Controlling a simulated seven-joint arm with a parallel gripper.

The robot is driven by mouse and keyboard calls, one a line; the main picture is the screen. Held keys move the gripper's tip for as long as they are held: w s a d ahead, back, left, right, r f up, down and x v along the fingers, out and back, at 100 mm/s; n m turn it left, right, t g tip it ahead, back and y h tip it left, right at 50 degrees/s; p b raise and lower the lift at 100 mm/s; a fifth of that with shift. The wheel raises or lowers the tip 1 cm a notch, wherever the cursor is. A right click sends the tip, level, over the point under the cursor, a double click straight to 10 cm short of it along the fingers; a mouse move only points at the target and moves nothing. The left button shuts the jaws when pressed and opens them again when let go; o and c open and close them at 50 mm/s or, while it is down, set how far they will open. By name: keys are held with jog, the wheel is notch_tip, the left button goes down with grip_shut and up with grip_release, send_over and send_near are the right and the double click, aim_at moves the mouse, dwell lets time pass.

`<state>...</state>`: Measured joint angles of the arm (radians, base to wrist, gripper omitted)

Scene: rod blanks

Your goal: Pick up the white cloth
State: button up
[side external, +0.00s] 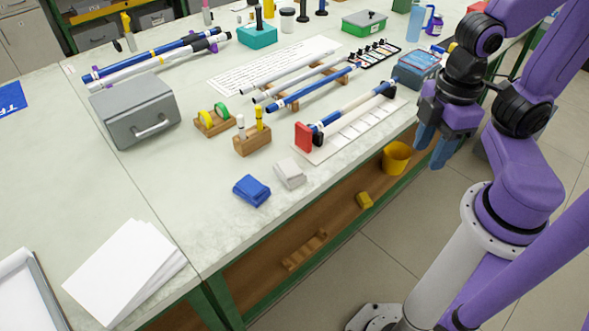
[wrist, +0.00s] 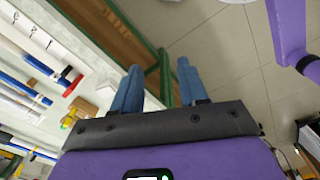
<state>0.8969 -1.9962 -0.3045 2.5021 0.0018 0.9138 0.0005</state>
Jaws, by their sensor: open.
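The white cloth (side external: 290,173) is a small folded pad lying on the pale bench top near its front edge. My gripper (side external: 435,152) is to the right, out past the bench's front edge, well apart from the white cloth. Its two blue fingers are spread with nothing between them, and they also show in the wrist view (wrist: 158,88) over the floor and a green bench leg.
Behind the white cloth are a wooden block with two markers (side external: 252,140) and a rod on a stand with a red end (side external: 303,137). A grey box (side external: 135,108) and paper sheets (side external: 125,270) lie left. A yellow bucket (side external: 396,157) sits on the lower shelf.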

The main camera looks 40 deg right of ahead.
dwell(0.3)
jog(key=o, duration=1.1)
jog(key=n, duration=0.3)
send_over(289, 167)
notch_tip(289, 167, down, 6)
jog(key=f, duration=0.1)
notch_tip(289, 167, down, 17)
jog(key=shift+r, duration=0.2)
